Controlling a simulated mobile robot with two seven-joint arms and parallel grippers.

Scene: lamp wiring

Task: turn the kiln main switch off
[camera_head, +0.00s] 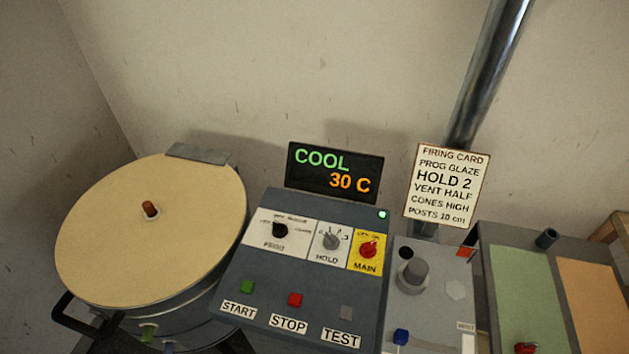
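The kiln main switch (367,250) is a red rotary knob on a yellow plate labelled MAIN. It sits at the right of the grey control panel (262,275). Small lettering above the knob is too small to read surely, and I cannot tell which position the knob points to. A green lamp (382,214) is lit above the yellow plate. The display (334,173) behind the panel reads COOL and 30 C.
The round kiln (150,230) with its cream lid stands at left. PROG (280,231) and HOLD (330,240) knobs sit left of the switch; START, STOP and TEST buttons lie below. A grey box (425,300) adjoins at right, below a firing card (446,185).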

